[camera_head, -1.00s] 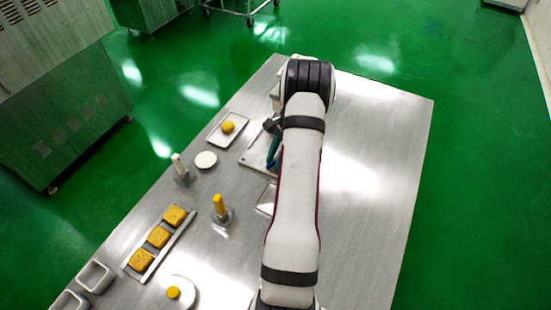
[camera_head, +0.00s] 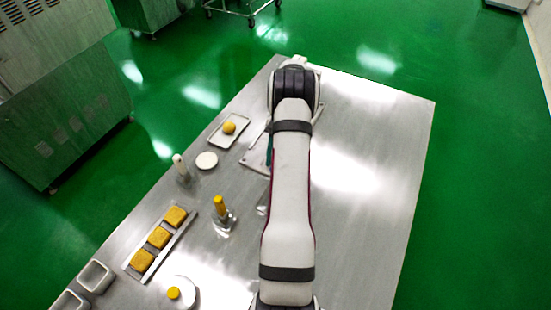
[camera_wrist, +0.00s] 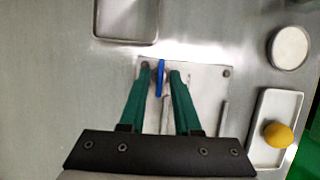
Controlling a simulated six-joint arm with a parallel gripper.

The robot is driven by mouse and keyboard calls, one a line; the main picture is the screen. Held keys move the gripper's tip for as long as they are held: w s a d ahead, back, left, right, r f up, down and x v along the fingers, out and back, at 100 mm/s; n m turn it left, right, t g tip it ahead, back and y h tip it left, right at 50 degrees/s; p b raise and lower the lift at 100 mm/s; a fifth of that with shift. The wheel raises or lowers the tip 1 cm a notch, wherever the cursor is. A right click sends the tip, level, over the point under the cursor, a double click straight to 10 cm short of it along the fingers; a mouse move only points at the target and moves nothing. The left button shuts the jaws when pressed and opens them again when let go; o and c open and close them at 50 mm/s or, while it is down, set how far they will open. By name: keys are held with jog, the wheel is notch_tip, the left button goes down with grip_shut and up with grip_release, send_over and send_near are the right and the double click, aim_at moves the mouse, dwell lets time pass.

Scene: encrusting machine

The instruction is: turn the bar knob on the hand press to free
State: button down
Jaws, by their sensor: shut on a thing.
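The hand press shows in the wrist view as a pale metal base plate (camera_wrist: 208,92) with bolts at its corners. Its blue bar knob (camera_wrist: 160,80) stands near the plate's upper left, its length running roughly up and down the picture. My gripper (camera_wrist: 160,72) has its two green fingers on either side of the knob and is shut on it. In the head view my arm covers most of the press; only the left part of its plate (camera_head: 256,160) and a bit of a green finger show.
A tray with a yellow ball (camera_head: 229,127) and a white disc (camera_head: 206,160) lie left of the press. A yellow-topped stand (camera_head: 220,208), a white-topped stand (camera_head: 180,167) and a rack of yellow squares (camera_head: 159,238) are nearer. The table's right side is clear.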

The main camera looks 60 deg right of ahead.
dwell(0.3)
jog(key=c, duration=0.6)
grip_release()
jog(key=shift+c, duration=0.2)
jog(key=shift+r, duration=0.1)
jog(key=v, duration=1.5)
jog(key=shift+d+r, duration=0.2)
jog(key=shift+r, duration=0.05)
